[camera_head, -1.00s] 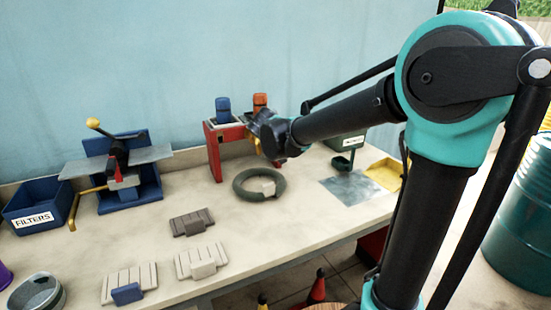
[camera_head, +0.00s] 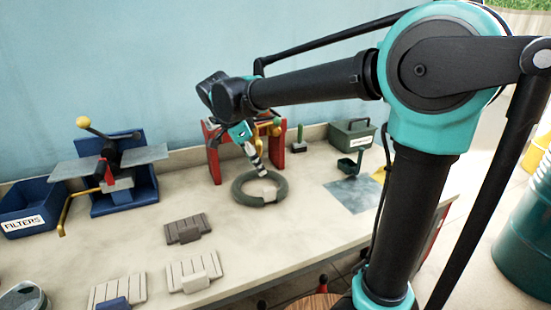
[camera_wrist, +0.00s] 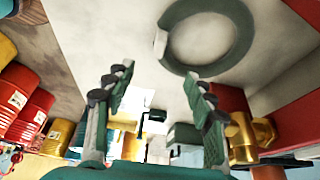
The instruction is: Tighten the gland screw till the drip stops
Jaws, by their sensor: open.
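A brass fitting (camera_wrist: 252,138) shows at the right of the wrist view, beside my right finger and apart from the space between the fingers. Brass parts (camera_head: 272,128) also show in the head view at the red stand (camera_head: 214,165), partly behind my arm. I cannot make out which part is the gland screw, and no drip is visible. My gripper (camera_head: 256,160) points down in front of the stand, above the dark green ring (camera_head: 241,196). In the wrist view my gripper (camera_wrist: 157,78) is open, with nothing between its fingers. The ring (camera_wrist: 244,42) lies on the bench ahead.
A blue FILTERS bin (camera_head: 38,212) and a blue stand with a yellow-knobbed lever (camera_head: 83,123) are at left. Ridged blocks (camera_head: 186,230) lie at the front. A green box (camera_head: 352,134) and a metal sheet (camera_head: 352,195) are at right.

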